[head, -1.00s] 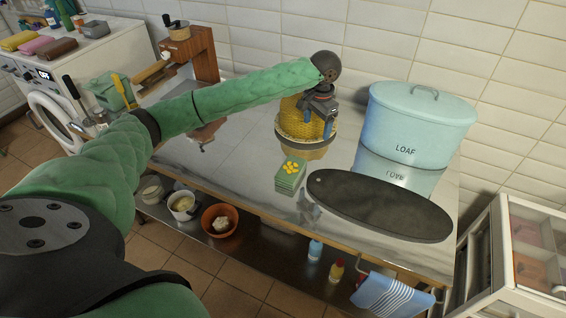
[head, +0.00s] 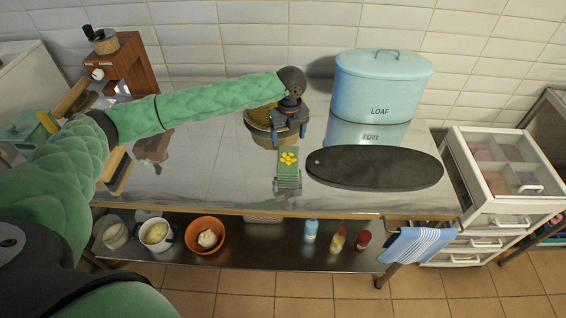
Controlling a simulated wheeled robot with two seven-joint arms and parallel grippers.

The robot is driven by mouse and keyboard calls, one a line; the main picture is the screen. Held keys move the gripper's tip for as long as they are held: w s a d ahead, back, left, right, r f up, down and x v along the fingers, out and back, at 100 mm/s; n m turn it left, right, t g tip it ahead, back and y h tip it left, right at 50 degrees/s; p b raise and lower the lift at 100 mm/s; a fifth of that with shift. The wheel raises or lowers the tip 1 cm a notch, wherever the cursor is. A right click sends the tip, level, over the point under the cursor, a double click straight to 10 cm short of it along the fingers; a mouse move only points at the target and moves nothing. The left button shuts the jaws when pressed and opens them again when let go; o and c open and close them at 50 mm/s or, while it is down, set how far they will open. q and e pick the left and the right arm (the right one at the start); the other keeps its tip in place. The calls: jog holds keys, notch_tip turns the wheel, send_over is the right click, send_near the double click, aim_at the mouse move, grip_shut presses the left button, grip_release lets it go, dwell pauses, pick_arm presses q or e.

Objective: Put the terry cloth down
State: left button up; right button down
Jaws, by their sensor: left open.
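My left gripper (head: 289,131) is open above the steel worktop, with its blue fingertips pointing down and nothing seen between them. It is in front of a round yellow woven basket (head: 261,117), which it partly hides; I cannot tell whether they touch. A blue and white striped cloth (head: 414,248) hangs at the front right of the worktop; I cannot tell whether it is the terry cloth. No other cloth shows clearly now. My right gripper is out of view.
The steel worktop (head: 215,175) holds a green block with yellow dots (head: 288,160), a dark oval board (head: 375,168) and a blue LOAF bin (head: 380,85). A wooden-bodied machine (head: 130,65) stands left. Bowls and bottles sit on the lower shelf (head: 265,255). A white drawer unit (head: 490,210) stands right.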

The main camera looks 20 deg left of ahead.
aim_at(288, 153)
pick_arm(q)
jog(key=m, duration=0.3)
jog(key=shift+w+d, duration=0.15)
jog(key=shift+d, duration=0.2)
jog(key=shift+m, duration=0.5)
jog(key=shift+a+m, duration=0.2)
jog(key=shift+m, duration=0.2)
jog(key=shift+d+f+p, duration=0.15)
jog(key=shift+f+p, duration=0.45)
jog(key=shift+f, duration=0.7)
jog(key=f+p, duration=0.1)
jog(key=f, duration=0.1)
jog(key=s+f+p, duration=0.1)
jog(key=f+p, duration=0.1)
jog(key=shift+f, duration=0.6)
jog(key=c, duration=0.6)
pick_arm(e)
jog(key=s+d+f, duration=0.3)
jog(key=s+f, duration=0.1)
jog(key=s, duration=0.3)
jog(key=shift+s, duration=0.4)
